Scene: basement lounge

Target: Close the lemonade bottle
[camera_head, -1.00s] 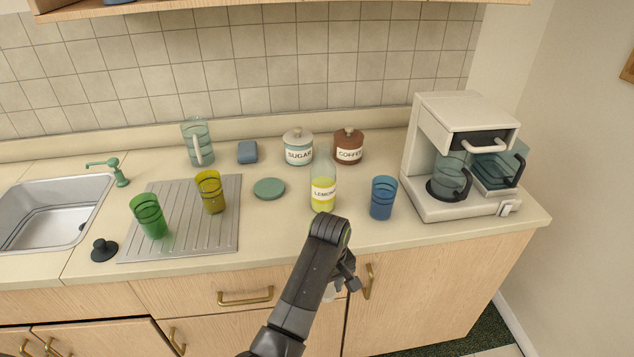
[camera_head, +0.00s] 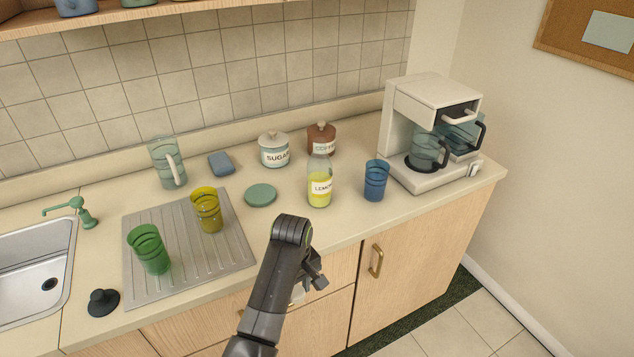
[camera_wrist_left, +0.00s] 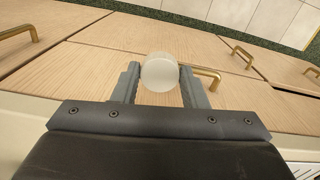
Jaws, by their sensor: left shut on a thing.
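The lemonade bottle (camera_head: 320,182) stands upright on the counter, with yellow liquid in its lower part and a white label. I cannot make out a cap on its top. My left gripper (camera_head: 307,290) is in front of the counter, below its top and nearer to me than the bottle. In the left wrist view the left gripper (camera_wrist_left: 160,85) is shut on a round whitish cap (camera_wrist_left: 160,72). The cap is mostly hidden by the gripper in the head view. My right gripper is not in view.
A blue glass (camera_head: 376,180) stands right of the bottle, and a green disc (camera_head: 261,195) lies to its left. Sugar (camera_head: 274,151) and coffee (camera_head: 321,136) jars stand behind. A coffee maker (camera_head: 432,130) is at the right. Green (camera_head: 149,250) and yellow (camera_head: 206,210) glasses stand on the drainboard (camera_head: 245,258).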

